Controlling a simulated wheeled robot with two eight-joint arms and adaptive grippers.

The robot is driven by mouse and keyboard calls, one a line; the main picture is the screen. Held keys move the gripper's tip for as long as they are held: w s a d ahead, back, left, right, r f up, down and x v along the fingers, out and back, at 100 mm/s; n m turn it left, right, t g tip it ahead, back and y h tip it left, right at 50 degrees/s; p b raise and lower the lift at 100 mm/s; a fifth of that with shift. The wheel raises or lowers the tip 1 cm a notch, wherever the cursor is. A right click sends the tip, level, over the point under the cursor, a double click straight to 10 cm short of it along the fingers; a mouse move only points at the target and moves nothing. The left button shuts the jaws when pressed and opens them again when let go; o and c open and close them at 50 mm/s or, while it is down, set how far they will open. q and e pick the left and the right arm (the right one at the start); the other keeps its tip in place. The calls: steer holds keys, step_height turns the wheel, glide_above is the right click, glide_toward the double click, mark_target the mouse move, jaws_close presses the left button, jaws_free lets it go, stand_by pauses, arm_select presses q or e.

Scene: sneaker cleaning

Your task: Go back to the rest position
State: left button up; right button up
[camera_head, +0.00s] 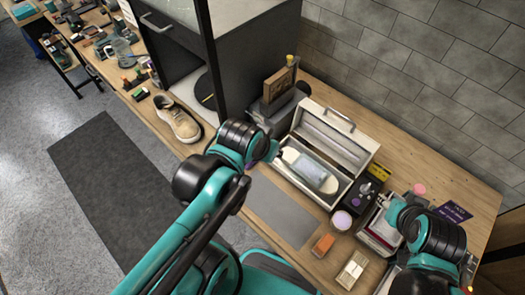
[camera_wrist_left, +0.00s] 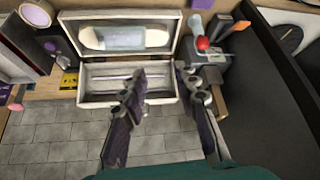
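My left gripper (camera_head: 272,152) is just left of an open white box (camera_head: 345,190) on the wooden table. In the left wrist view its two fingers (camera_wrist_left: 162,82) are apart with nothing between them, in front of the box (camera_wrist_left: 90,72). A pale, shoe-shaped item with a bluish translucent middle (camera_head: 310,171) lies in the box. It also shows in the left wrist view (camera_wrist_left: 125,38). My right gripper (camera_head: 394,212) is by a small grey and red container (camera_head: 380,232) at the right; its fingers are too unclear to read. A tan sneaker (camera_head: 179,119) stands on the table left of my left arm.
A dark cabinet (camera_head: 240,75) rises behind my left arm. A purple-topped jar (camera_head: 341,220), an orange block (camera_head: 323,244) and a beige block (camera_head: 352,269) stand in front of the box. A tiled wall (camera_head: 420,80) bounds the back. A grey mat (camera_head: 282,208) lies bare.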

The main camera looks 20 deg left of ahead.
arm_select(q)
steer(key=shift+s+a+f+t, duration=0.2)
steer(key=shift+s+a+t, duration=0.3)
steer(key=shift+s+a, duration=0.2)
step_height(320, 180, down, 7)
steer(key=b, duration=0.7)
steer(key=shift+f, duration=0.15)
